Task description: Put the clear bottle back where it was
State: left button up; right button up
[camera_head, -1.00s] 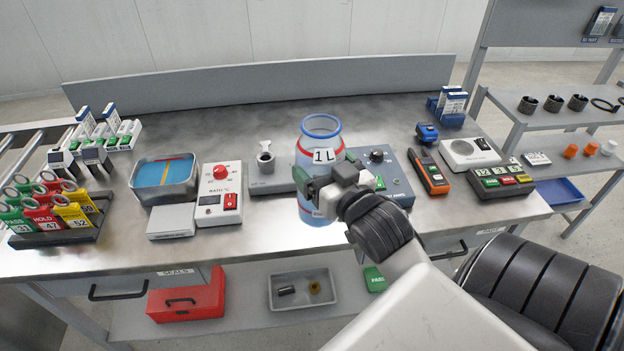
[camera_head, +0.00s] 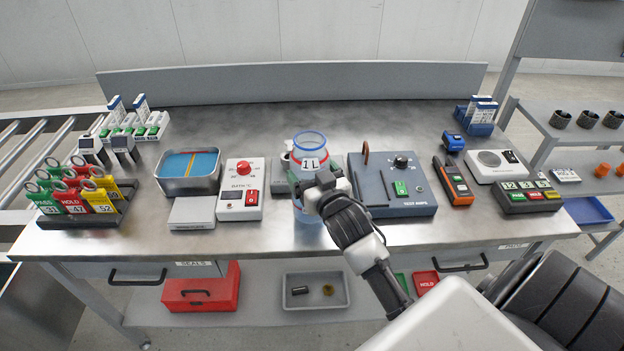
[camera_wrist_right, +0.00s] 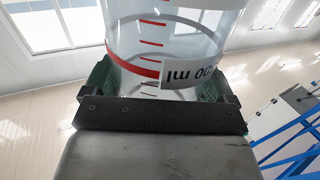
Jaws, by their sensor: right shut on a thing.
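The clear bottle (camera_head: 310,145) has a blue rim, a "1 L" label and a red band. It is upright near the middle of the bench (camera_head: 330,122). My right gripper (camera_head: 312,188) is shut on it. The bottle also fills the top of the right wrist view (camera_wrist_right: 180,45), between the two fingers, with red marks and a "ml" label. Whether its base touches the bench is hard to tell. The bottle partly hides a small grey unit (camera_head: 283,162) behind it. My left gripper is not in view.
A blue-grey test box (camera_head: 400,205) stands close to the right of the bottle. A white heater controller (camera_head: 240,188) and a metal water bath (camera_head: 188,184) stand to the left. A tag rack (camera_head: 78,220) is at the far left. The bench's back strip is clear.

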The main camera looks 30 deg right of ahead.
jog(key=shift+f, duration=1)
jog(key=o, duration=1.1)
jog(key=s+a+b, duration=0.1)
jog(key=s+a, duration=0.1)
jog(key=s, duration=1)
